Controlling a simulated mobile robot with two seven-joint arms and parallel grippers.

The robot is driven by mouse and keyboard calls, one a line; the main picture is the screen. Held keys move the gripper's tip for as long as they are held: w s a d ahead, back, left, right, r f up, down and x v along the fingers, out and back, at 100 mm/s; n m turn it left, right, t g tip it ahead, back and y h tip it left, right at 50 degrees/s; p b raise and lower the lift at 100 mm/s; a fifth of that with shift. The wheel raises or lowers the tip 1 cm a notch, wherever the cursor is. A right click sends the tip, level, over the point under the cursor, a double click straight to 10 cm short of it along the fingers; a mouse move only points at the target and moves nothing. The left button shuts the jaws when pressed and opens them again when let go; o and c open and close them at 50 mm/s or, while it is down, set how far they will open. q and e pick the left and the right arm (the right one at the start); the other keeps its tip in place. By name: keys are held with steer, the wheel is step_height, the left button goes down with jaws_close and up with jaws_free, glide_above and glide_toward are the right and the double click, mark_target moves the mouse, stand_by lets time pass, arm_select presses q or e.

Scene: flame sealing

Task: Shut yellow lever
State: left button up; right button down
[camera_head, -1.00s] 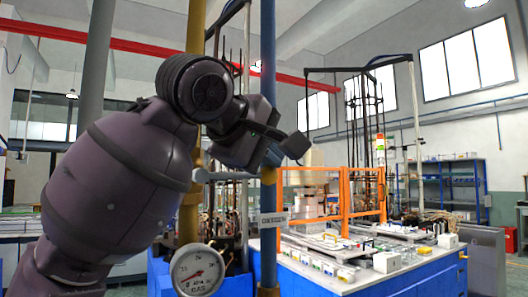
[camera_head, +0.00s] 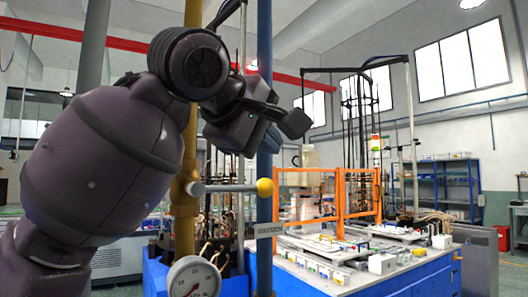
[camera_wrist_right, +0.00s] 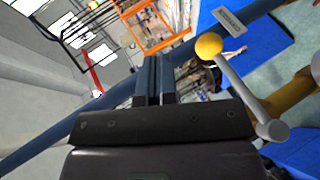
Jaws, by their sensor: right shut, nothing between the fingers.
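The yellow lever is a grey rod (camera_head: 228,188) with a yellow ball (camera_head: 264,187) at its free end. It sticks out sideways, about level, from the upright yellow pipe (camera_head: 185,225). My right gripper (camera_head: 296,124) is above the ball and a little to its right, apart from it. In the right wrist view the shut, empty fingers (camera_wrist_right: 154,78) point away from the camera. The yellow ball (camera_wrist_right: 208,46) and rod (camera_wrist_right: 240,88) are to their right there, with a visible gap. My left gripper is not in view.
A blue upright pipe (camera_head: 265,110) stands just behind the ball, with a small label plate (camera_head: 270,230) below it. A round pressure gauge (camera_head: 194,280) is below the lever. An orange frame (camera_head: 340,205) stands on the workbench behind.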

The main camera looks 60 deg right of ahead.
steer(key=s+a+r, duration=0.2)
steer(key=a+r, duration=0.1)
steer(key=r, duration=0.5)
steer(key=shift+s+a+r, duration=0.15)
steer(key=shift+a+r, duration=0.1)
steer(key=shift+a, duration=0.05)
stand_by(0.3)
